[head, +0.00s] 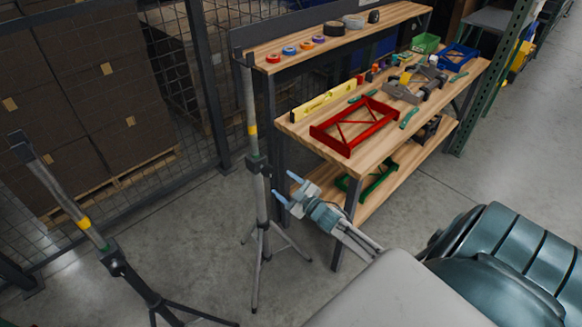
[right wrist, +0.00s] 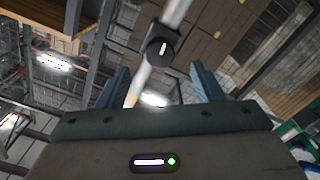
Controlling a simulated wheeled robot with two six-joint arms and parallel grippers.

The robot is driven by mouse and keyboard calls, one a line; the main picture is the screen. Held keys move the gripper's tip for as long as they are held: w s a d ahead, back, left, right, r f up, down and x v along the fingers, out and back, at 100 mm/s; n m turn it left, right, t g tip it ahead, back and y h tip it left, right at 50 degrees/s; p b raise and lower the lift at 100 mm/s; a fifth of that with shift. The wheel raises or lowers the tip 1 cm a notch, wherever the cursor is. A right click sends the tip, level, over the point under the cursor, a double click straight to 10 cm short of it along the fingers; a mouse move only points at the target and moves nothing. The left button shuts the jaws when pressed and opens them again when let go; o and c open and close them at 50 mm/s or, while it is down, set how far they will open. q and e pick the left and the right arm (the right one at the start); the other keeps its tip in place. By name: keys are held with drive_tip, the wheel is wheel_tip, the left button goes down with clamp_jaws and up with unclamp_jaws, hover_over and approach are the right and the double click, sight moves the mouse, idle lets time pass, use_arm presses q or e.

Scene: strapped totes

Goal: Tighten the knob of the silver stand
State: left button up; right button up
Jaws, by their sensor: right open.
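The silver stand (head: 261,205) stands upright on grey tripod legs left of the workbench, with a yellow band on its pole. Its dark collar with the knob (head: 257,163) is partway up the pole. In the right wrist view the round black knob (right wrist: 162,46), with a white mark, faces me just beyond the fingertips, on the silver pole (right wrist: 177,12). My right gripper (head: 285,187) is open and empty, right of the pole and slightly below the collar. In the wrist view its blue fingers (right wrist: 160,70) are spread to either side below the knob. My left gripper is out of view.
A second stand (head: 118,262) with dark legs is tilted in view at the left. The wooden workbench (head: 375,155) holds a red frame (head: 350,147), a yellow level (head: 325,100) and tools. A mesh fence (head: 190,80) runs behind the stands. Floor between the stands is clear.

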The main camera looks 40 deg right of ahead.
drive_tip(key=shift+s+d, duration=0.1)
drive_tip(key=shift+s, duration=1.1)
drive_tip(key=s+a+f+m+g+h, duration=0.1)
drive_tip(key=s+f+m+g, duration=0.15)
drive_tip(key=s+f, duration=0.65)
drive_tip(key=s+f+m+g+h, duration=0.1)
drive_tip(key=s+f+g, duration=0.35)
drive_tip(key=f, duration=0.85)
drive_tip(key=s+a+f+m+g+h, duration=0.1)
drive_tip(key=s+f+m+g, duration=0.1)
drive_tip(key=s+f, duration=0.75)
drive_tip(key=s+a+f+g, duration=0.2)
drive_tip(key=s+f, duration=0.3)
drive_tip(key=s, duration=0.3)
drive_tip(key=s+a+f+m+g, duration=0.1)
drive_tip(key=s+a+f+g, duration=0.2)
drive_tip(key=s, duration=0.6)
drive_tip(key=s+a+f+g, duration=0.2)
drive_tip(key=s+a+f, duration=0.3)
drive_tip(key=s, duration=0.4)
drive_tip(key=shift+s+a+f+g+y, duration=0.2)
drive_tip(key=shift+a+f+g+y, duration=0.15)
drive_tip(key=shift+f, duration=0.5)
drive_tip(key=shift+c, duration=0.4)
